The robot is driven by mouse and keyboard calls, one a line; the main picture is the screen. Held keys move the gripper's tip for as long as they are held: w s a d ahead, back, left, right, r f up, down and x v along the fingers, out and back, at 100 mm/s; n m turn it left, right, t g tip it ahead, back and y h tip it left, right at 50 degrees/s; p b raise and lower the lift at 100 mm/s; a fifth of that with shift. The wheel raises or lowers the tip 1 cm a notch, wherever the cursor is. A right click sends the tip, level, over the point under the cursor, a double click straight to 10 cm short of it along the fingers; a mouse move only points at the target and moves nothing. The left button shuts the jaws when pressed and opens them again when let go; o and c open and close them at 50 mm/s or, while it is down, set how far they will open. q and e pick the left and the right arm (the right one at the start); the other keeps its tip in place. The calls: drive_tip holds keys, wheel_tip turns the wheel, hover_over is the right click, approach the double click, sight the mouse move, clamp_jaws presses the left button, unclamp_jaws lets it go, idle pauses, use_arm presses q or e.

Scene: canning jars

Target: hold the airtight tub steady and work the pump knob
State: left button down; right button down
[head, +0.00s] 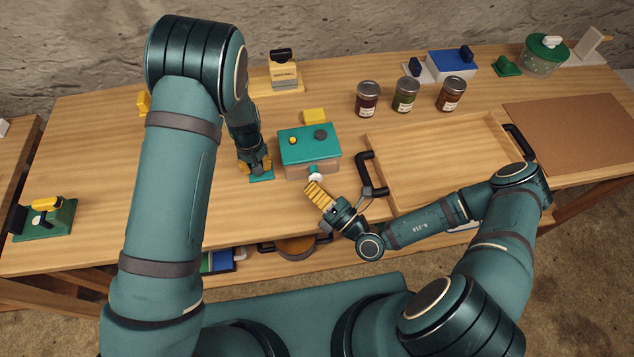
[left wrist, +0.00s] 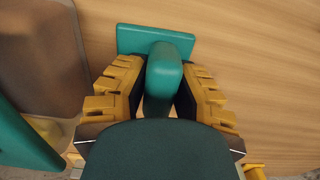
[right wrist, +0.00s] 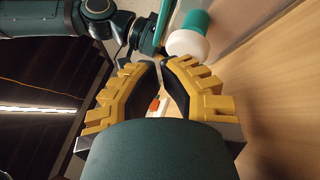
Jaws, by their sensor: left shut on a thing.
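The airtight tub (head: 312,170) has a clear brownish body and a teal lid (head: 305,143) bearing a yellow button and a dark round knob. A white pump knob (head: 315,178) on a teal stem sticks out of its front; it also shows in the right wrist view (right wrist: 187,43). My left gripper (left wrist: 158,75) is shut on a teal upright handle (left wrist: 163,65), which rises from a teal plate (left wrist: 128,38) beside the tub's left side. My right gripper (right wrist: 161,62) is empty, its fingertips nearly together, just in front of the white knob and apart from it.
A wooden tray (head: 440,160) with black handles stands close on the right. Several labelled jars (head: 405,94) stand behind it. A yellow block (head: 314,116) lies behind the tub. A green-based device (head: 45,220) is at the far left; the table between is clear.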

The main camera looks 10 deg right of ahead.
drive_tip(key=shift+w, duration=0.5)
idle(0.4)
drive_tip(key=shift+s, duration=1.65)
drive_tip(key=shift+s+d, duration=0.15)
drive_tip(key=shift+s, duration=2.35)
drive_tip(key=s, duration=0.3)
drive_tip(key=shift+s+d, duration=0.15)
drive_tip(key=shift+s, duration=0.2)
drive_tip(key=shift+w, duration=0.1)
